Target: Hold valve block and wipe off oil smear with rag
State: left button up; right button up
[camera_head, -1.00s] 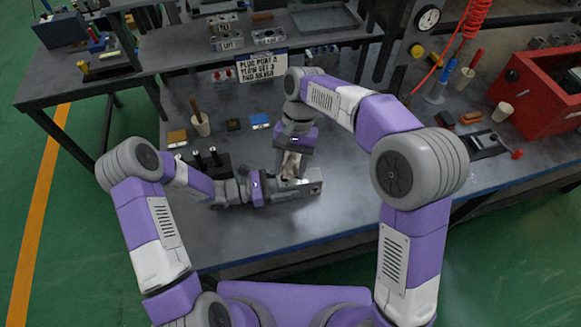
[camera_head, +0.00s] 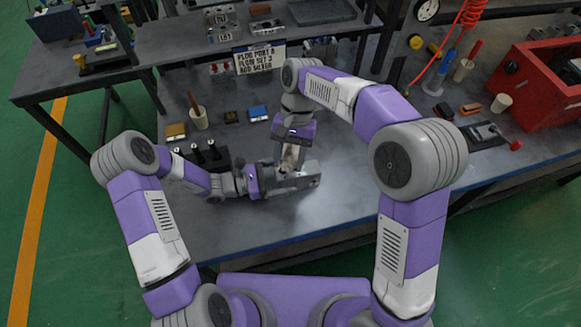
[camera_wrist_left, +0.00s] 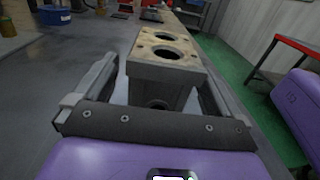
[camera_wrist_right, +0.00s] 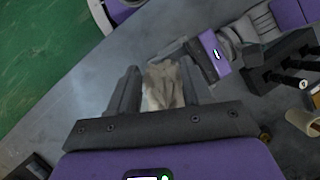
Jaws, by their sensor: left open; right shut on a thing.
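The grey metal valve block (camera_head: 306,178) lies on the bench in front of me. In the left wrist view its top with two round ports (camera_wrist_left: 165,66) sits between the fingers of my left gripper (camera_wrist_left: 155,95). That gripper is open, with a gap beside the block at the left finger. My right gripper (camera_wrist_right: 155,98) points down over the block and is shut on a crumpled pale, brown-stained rag (camera_wrist_right: 163,86). The rag (camera_head: 289,157) hangs at the block's top in the head view; I cannot tell whether it touches.
A black stand with upright pins (camera_head: 205,155) is close left of my left gripper. A red toolbox (camera_head: 530,85) stands right. The bench's front is clear.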

pick_arm(q)
jog(key=v, duration=1.1)
jog(key=shift+a, duration=0.15)
